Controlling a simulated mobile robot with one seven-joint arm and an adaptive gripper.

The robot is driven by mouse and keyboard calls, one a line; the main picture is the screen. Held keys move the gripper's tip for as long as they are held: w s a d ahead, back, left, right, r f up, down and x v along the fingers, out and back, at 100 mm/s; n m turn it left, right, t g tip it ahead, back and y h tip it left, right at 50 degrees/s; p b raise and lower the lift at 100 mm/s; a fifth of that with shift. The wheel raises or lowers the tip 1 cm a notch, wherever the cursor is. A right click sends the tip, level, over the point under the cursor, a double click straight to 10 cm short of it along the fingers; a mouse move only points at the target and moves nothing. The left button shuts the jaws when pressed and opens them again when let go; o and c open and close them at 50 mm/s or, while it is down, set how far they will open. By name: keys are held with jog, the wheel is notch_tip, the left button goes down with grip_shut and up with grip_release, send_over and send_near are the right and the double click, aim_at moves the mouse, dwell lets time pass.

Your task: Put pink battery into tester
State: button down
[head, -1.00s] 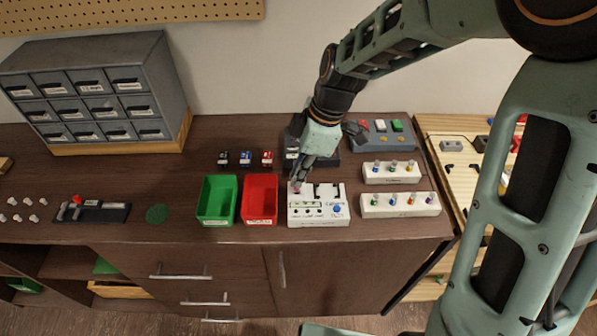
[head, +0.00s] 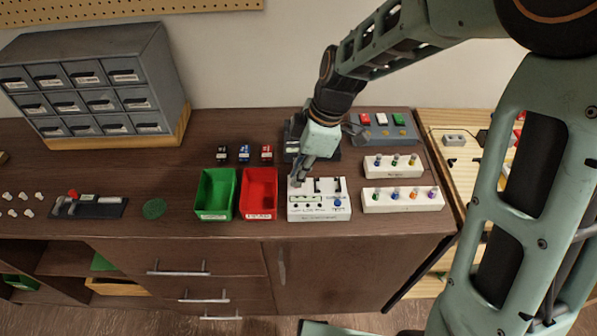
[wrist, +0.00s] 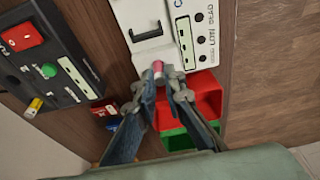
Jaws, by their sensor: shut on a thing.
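The pink battery (wrist: 158,66) is held upright between the fingertips of my gripper (wrist: 161,77) in the wrist view, its pink end showing beyond them. My gripper (head: 297,181) is shut on it at the left back part of the white tester (head: 318,213). In the wrist view the tester (wrist: 150,12) lies just beyond the battery, with a black-lined slot and several dark round holes. I cannot tell whether the battery touches the tester. The fingers hide most of the battery in the head view.
A red bin (head: 259,193) and a green bin (head: 215,195) stand left of the tester. White racks with several batteries (head: 402,199) stand to the right. A black device (wrist: 45,60) is behind the tester. Small blocks (head: 244,153) sit behind the bins.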

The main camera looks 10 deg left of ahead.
jog(key=c, duration=1.9)
grip_release()
jog(key=shift+c, duration=0.2)
jog(key=o, duration=0.4)
jog(key=shift+r+p, duration=2.55)
jog(key=shift+r, duration=1.05)
jog(key=shift+w, duration=0.1)
